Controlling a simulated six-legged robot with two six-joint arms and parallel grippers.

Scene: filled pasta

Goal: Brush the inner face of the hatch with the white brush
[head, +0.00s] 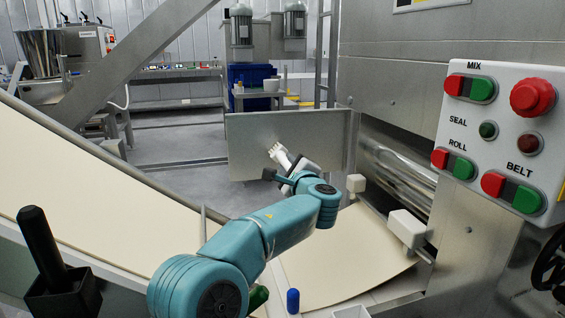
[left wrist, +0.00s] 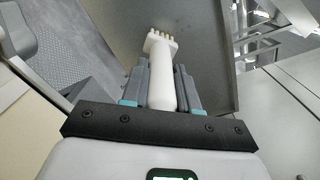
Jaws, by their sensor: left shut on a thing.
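The white brush (head: 277,152) is held in my left gripper (head: 287,174), its head toward the hatch. In the left wrist view the brush (left wrist: 164,78) lies lengthwise between the two dark fingers of my left gripper (left wrist: 160,68), with its tan bristle tufts pointing away from me. The hatch (head: 250,135) is a flat grey metal panel standing open to the left of the rollers. It also shows in the left wrist view (left wrist: 208,40), behind the bristles. I cannot tell whether the bristles touch it. My right gripper is not in view.
Polished rollers (head: 395,168) sit in the opening right of the hatch. A pale dough sheet (head: 345,255) lies below, with white blocks (head: 408,228) beside it. A button panel (head: 495,140) is at right. A blue capped item (head: 293,300) stands at the front.

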